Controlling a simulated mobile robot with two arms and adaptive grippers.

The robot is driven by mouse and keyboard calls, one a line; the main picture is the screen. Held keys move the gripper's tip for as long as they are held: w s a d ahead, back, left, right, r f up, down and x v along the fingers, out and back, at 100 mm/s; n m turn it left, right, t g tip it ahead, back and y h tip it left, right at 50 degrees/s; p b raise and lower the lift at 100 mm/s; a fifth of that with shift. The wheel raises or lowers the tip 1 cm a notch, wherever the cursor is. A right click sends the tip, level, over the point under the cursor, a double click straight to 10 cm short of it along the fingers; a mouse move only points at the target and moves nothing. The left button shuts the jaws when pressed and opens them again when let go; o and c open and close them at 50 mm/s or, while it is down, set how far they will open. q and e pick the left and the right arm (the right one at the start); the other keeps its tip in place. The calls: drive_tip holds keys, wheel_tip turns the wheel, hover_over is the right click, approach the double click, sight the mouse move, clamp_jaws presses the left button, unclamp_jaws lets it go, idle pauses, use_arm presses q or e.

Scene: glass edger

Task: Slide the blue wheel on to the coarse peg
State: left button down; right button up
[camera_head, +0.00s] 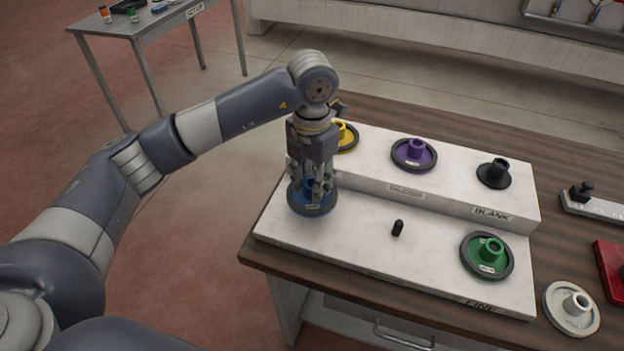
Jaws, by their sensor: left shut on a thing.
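The blue wheel (307,208) has a dark rim and a blue hub. It is at the left end of the front, lower step of the white stand (345,238). My left gripper (313,192) points down over it and is shut on its hub. The wheel and fingers hide whatever is under them, so I see no coarse peg there and cannot tell whether the wheel rests on the step or hangs just above it. A bare black peg (397,228) stands at the middle of the front step. My right gripper is out of view.
A green wheel (487,255) sits at the front step's right end, by the FINE label. The back step holds a yellow wheel (347,137), a purple wheel (414,154) and a black piece (494,173). A white wheel (571,308) and a red object (610,270) lie right.

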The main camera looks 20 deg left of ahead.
use_arm(q)
drive_tip(key=shift+f+b, duration=1.75)
drive_tip(key=shift+f, duration=0.35)
drive_tip(key=c, duration=1)
unclamp_jaws()
drive_tip(key=shift+c, duration=0.2)
wheel_tip(320, 180, up, 12)
